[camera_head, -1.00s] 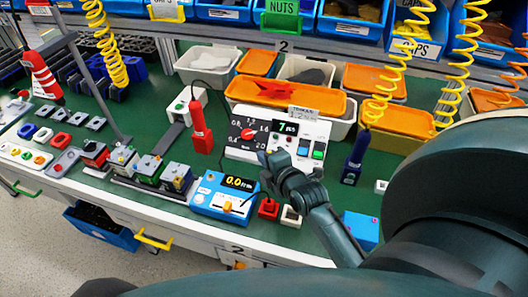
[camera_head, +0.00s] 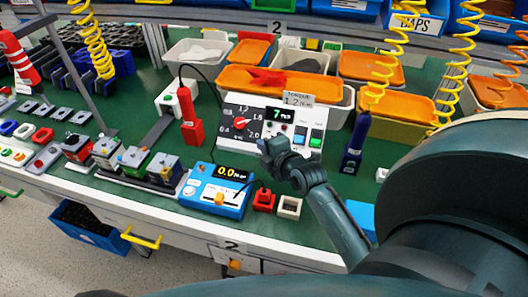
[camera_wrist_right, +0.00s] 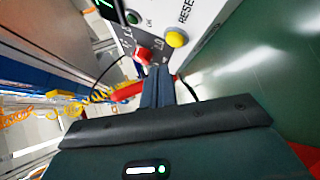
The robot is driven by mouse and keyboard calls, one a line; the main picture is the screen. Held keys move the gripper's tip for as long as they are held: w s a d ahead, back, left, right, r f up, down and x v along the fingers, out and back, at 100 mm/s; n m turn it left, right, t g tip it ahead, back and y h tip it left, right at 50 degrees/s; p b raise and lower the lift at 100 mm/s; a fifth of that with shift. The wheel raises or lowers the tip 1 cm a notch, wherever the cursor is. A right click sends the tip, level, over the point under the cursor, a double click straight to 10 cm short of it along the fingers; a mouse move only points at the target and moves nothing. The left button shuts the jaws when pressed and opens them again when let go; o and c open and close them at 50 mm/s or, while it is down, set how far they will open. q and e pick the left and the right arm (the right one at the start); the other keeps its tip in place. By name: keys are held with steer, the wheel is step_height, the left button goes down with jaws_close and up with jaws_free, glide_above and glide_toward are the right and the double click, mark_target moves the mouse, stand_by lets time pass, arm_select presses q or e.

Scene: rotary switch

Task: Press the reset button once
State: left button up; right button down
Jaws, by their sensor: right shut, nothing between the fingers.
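The reset button is a round yellow button (camera_wrist_right: 176,39) beside partly visible "RESE" lettering, at the top of the right wrist view. It sits on a white and dark panel (camera_wrist_right: 205,12), near a red knob (camera_wrist_right: 143,54) and a green round part (camera_wrist_right: 132,17) marked "OK". In the head view the white control box (camera_head: 231,147) stands on the bench; I cannot make out the yellow button there. My right gripper (camera_head: 264,145) is in front of the box's lower middle, shut and empty. Its fingers also show in the wrist view (camera_wrist_right: 158,78), apart from the yellow button. My left gripper is not in view.
A blue torque meter (camera_head: 216,190) and a red block (camera_head: 264,200) stand in front of the box. Orange-lidded bins (camera_head: 290,84) stand behind.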

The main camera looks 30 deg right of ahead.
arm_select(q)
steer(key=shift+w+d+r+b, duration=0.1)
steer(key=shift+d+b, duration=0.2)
arm_select(e)
steer(key=shift+w+d+f, duration=0.4)
steer(key=shift+d+f, duration=0.05)
steer(key=shift+f, duration=0.1)
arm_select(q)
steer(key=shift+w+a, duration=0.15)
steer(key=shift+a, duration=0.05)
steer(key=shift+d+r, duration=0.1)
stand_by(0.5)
arm_select(e)
steer(key=shift+d, duration=0.1)
stand_by(0.6)
steer(key=shift+w+d+f, duration=0.15)
steer(key=shift+w+f, duration=0.05)
steer(key=shift+f, duration=0.1)
